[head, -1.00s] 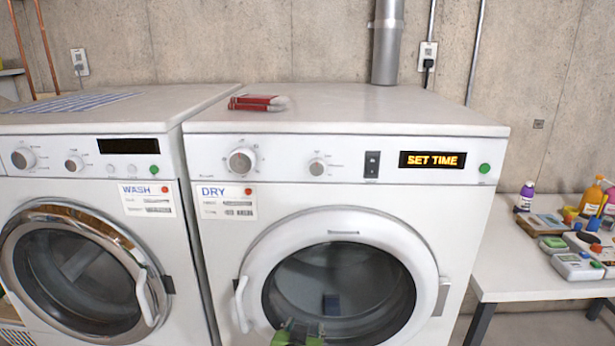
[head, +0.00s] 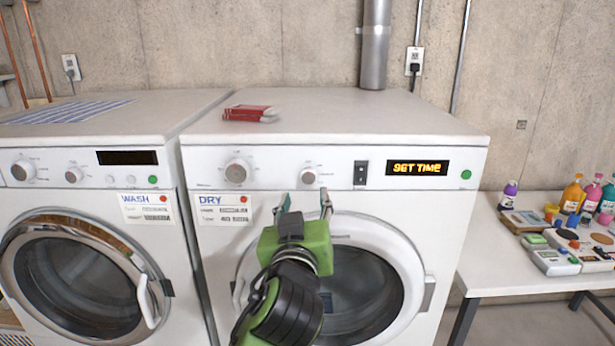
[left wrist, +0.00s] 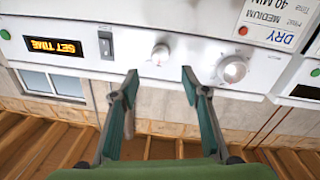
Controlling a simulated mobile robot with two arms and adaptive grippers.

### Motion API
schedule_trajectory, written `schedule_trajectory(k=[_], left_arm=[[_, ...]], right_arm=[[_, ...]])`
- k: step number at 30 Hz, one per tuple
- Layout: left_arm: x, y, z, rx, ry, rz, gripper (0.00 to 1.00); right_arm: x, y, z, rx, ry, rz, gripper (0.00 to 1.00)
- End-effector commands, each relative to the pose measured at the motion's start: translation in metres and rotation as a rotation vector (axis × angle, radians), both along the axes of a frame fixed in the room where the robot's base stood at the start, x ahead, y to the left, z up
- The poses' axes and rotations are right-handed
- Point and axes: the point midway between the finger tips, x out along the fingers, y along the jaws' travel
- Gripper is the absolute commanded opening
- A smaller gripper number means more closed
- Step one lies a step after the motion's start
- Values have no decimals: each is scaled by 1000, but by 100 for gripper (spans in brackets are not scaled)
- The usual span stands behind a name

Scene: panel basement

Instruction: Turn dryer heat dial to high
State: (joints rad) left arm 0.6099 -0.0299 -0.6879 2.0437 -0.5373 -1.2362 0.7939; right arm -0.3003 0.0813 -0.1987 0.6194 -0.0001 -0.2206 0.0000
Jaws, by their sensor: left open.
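The dryer (head: 330,140) has a larger dial (head: 237,171) at the left of its panel and a smaller dial (head: 308,176) to the right of it. Their print is too small to read, so I cannot tell which is the heat dial. My left gripper (head: 306,200) is open and empty, its fingertips just below the smaller dial. In the left wrist view, which is upside down, the smaller dial (left wrist: 160,54) lies between and just beyond the open fingertips (left wrist: 160,76). The larger dial (left wrist: 232,69) is to their right. My right gripper is not in view.
The panel has a black switch (head: 361,173), a lit "SET TIME" display (head: 417,168) and a green button (head: 466,174). A DRY card (head: 223,207) is under the larger dial. The washer (head: 80,190) stands left. A table (head: 480,255) with bottles and boxes stands right.

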Motion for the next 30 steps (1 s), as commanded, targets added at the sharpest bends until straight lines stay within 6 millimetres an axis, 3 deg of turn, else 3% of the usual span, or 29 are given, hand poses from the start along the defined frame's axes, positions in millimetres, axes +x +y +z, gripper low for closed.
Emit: schedule_trajectory(k=[6, 12, 18, 27, 30], left_arm=[[48, -2, 3, 5, 1, 3, 42], [77, -4, 2, 2, 1, 2, 42], [90, -5, 0, 1, 1, 1, 42], [92, -5, -1, 1, 1, 0, 42], [92, -5, -1, 1, 1, 0, 16]], right_arm=[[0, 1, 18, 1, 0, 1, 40], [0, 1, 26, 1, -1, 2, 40], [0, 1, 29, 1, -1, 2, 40], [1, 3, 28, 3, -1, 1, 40], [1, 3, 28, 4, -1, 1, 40]])
